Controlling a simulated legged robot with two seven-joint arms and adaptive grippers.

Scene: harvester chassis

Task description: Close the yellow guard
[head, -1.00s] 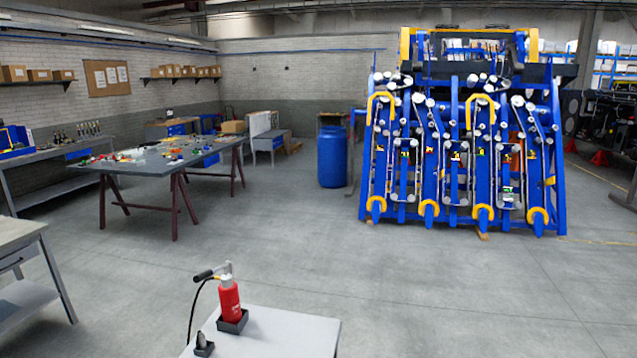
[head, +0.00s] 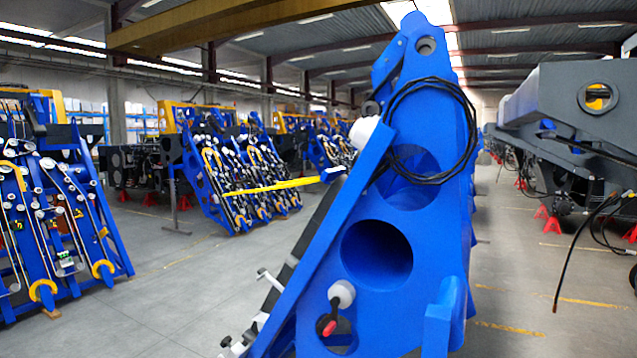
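A thin yellow bar (head: 275,187), which looks like the yellow guard, sticks out to the left from the near blue chassis part (head: 440,240). It lies almost level, slightly lower at its left end. Its right end has a pale tip close to the sloping edge of the blue part; I cannot tell how it is fixed there. Neither of my grippers is in view.
A black cable coil (head: 392,130) hangs on the blue part. A red-tipped handle (head: 329,325) sits low on it. More blue harvester units (head: 60,215) stand left and behind. A dark machine (head: 570,140) stands right. Grey floor (head: 190,290) is clear at left.

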